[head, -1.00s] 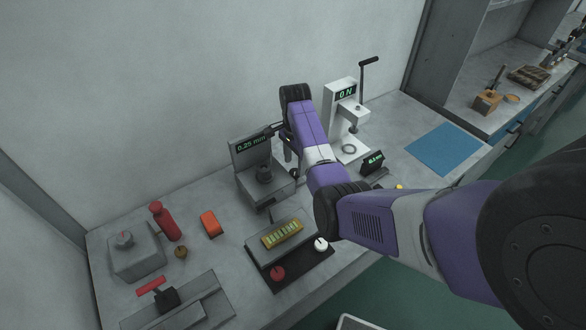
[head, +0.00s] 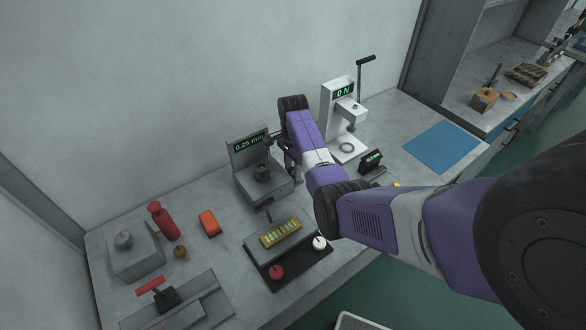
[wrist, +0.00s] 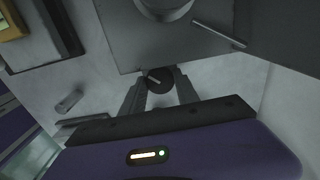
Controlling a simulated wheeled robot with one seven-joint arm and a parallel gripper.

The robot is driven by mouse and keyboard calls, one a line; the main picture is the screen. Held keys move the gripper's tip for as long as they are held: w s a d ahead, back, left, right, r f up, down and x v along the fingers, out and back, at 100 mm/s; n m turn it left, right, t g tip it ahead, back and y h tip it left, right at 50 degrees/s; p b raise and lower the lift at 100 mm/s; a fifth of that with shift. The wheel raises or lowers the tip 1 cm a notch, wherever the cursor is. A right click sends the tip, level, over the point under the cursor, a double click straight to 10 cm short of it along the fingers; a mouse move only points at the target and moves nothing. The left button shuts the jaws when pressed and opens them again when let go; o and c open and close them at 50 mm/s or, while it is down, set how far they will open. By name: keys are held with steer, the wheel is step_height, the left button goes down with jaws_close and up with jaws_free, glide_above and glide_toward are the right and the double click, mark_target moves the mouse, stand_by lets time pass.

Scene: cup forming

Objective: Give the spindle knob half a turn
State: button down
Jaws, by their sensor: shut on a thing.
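The spindle knob (wrist: 168,76) is a dark round knob with a pale pointer line, at the side of a grey block in the wrist view. My gripper (wrist: 160,90) is shut on it, one finger on each side. In the head view the grey gauge (head: 262,187) has an upright display (head: 250,142) reading 0.25 mm and a dark round piece (head: 262,172) on top. My gripper is at the gauge's right side there, and my arm hides the knob and fingertips.
A white press (head: 340,125) reading 0 N stands to the right, with a small display (head: 371,161) near it. A blue mat (head: 442,147) is bare.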

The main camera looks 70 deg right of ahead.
steer(key=shift+n+p, duration=0.35)
steer(key=shift+n, duration=1.25)
steer(key=c, duration=0.9)
jaws_free()
steer(key=shift+r+b, duration=0.5)
steer(key=shift+r, duration=3.45)
